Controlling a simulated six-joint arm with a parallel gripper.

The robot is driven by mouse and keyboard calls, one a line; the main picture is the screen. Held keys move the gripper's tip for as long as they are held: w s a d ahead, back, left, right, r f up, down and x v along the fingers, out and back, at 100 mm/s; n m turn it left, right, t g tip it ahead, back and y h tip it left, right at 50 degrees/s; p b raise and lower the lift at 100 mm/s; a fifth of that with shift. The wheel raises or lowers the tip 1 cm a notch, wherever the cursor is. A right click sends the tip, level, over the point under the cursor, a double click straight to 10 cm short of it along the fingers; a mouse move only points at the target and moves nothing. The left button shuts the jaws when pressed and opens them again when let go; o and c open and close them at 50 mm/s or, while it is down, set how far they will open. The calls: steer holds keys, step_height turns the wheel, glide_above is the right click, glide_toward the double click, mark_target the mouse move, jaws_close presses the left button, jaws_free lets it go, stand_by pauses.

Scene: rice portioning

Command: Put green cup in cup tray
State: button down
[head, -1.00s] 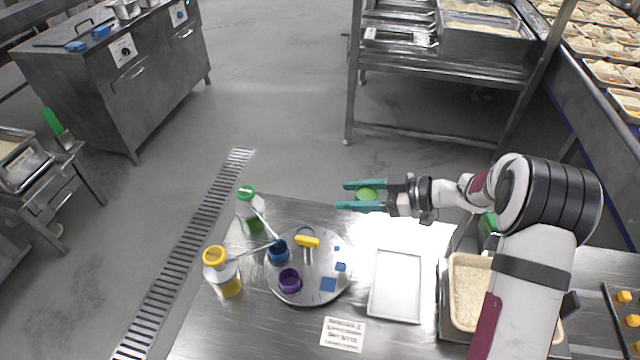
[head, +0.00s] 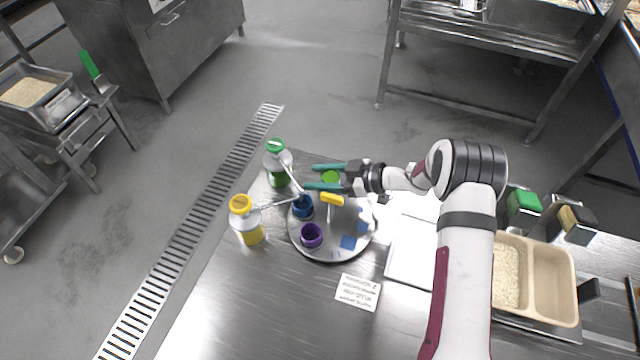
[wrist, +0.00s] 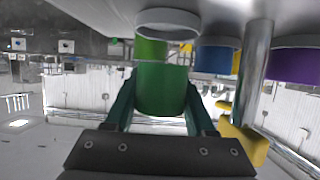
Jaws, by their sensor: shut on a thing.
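The green cup (head: 331,178) is between the teal fingers of my gripper (head: 309,177), which is shut on it. It also shows in the wrist view (wrist: 162,92), with a finger on each side. In the head view, the cup appears at the far edge of the round grey cup tray (head: 334,246); its exact height is hard to tell. The tray holds a blue cup (head: 303,211) at the left and a purple cup (head: 311,236) at the front left. A yellow handle (head: 332,199) on a post rises from the tray, close to my gripper. Blue squares mark the tray's right side.
A green-capped bottle (head: 278,165) stands just left of my fingertips, and a yellow-capped bottle (head: 246,222) stands left of the tray. Their spouts point towards the tray. A printed card (head: 359,292) lies in front. A white tray (head: 408,262) and a rice container (head: 552,290) are to the right.

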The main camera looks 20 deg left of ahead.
steer(key=shift+f, duration=1.55)
steer(key=shift+f, duration=0.15)
steer(key=shift+c, duration=1.2)
jaws_free()
